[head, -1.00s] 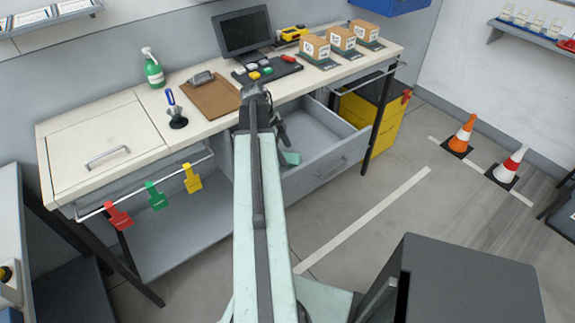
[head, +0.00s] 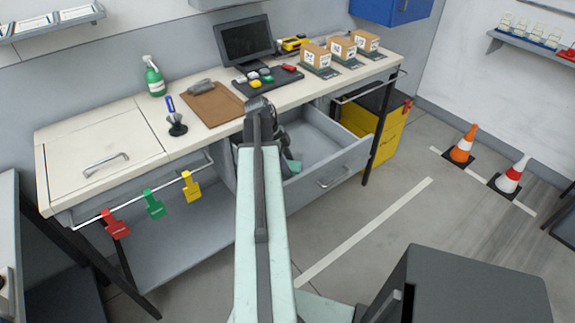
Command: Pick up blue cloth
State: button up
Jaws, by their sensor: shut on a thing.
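My gripper (head: 284,155) is dark and partly hidden behind my own arm. It is over the open grey drawer (head: 350,160) under the workbench. A small blue-green patch of the blue cloth (head: 293,167) shows at its fingertips, inside the drawer near the front wall. My gripper is shut on the cloth. Most of the cloth is hidden by my arm and the drawer front. I cannot tell whether it is clear of the drawer floor.
The workbench (head: 90,120) carries a green spray bottle (head: 154,78), a clipboard (head: 212,103), a monitor (head: 245,40) and several boxes. Coloured tags hang from the front rail. A yellow cabinet (head: 388,140) stands right of the drawer. Cones (head: 463,148) stand on the floor at right.

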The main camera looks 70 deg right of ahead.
notch_tip(320, 180, up, 10)
jog(key=p, duration=0.8)
jog(key=shift+f+p, duration=0.25)
jog(key=shift+p, duration=0.1)
